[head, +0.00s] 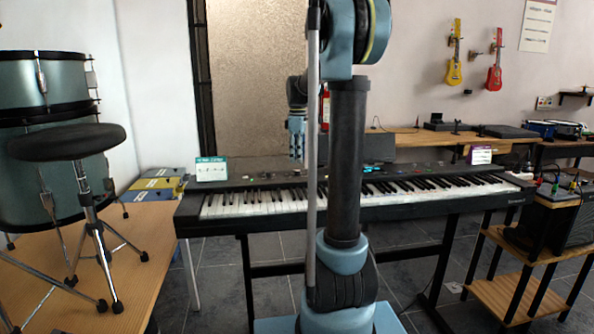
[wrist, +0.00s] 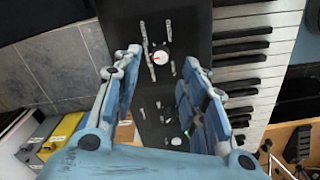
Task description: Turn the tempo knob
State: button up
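The keyboard (head: 420,203) stands on a dark stand in the head view, with its black control panel (wrist: 151,110) filling the middle of the wrist view. A round white knob (wrist: 160,58) with a red mark sits on that panel; I take it to be the tempo knob, though no label is readable. My gripper (head: 296,158) points down above the left part of the keyboard. In the wrist view my gripper (wrist: 161,56) is open, its two blue fingers on either side of the knob's line, with nothing between them. Whether the fingertips reach knob height cannot be told.
Slider-like controls (wrist: 152,71) and smaller knobs (wrist: 176,141) share the panel. White and black keys (wrist: 262,50) lie to the right in the wrist view. A card (head: 211,169) stands at the keyboard's left end. A drum stool (head: 66,142) stands further left.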

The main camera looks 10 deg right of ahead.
aim_at(297, 171)
jog(key=shift+f, duration=2.75)
grip_shut()
